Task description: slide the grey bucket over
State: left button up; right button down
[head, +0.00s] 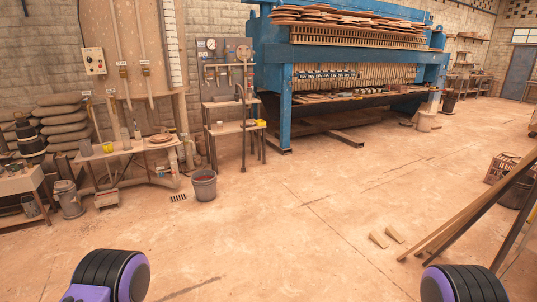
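A grey bucket (204,187) stands upright on the floor, left of the picture's middle, in front of a small workbench. Its rim is open and something reddish shows inside. Another greyish pail (69,199) stands further left, beside a low table. Only rounded black and purple parts of my own arms show at the bottom left and bottom right. Neither of my grippers is in view, and nothing of mine is near the bucket.
The big blue press (285,110) stands further back. The middle floor is clear.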

aim_at(204, 182)
jog(key=u, duration=0.15)
jog(key=i, duration=2.9)
jog(key=u, duration=0.7)
jog(key=i, duration=2.55)
jog(key=u, duration=0.2)
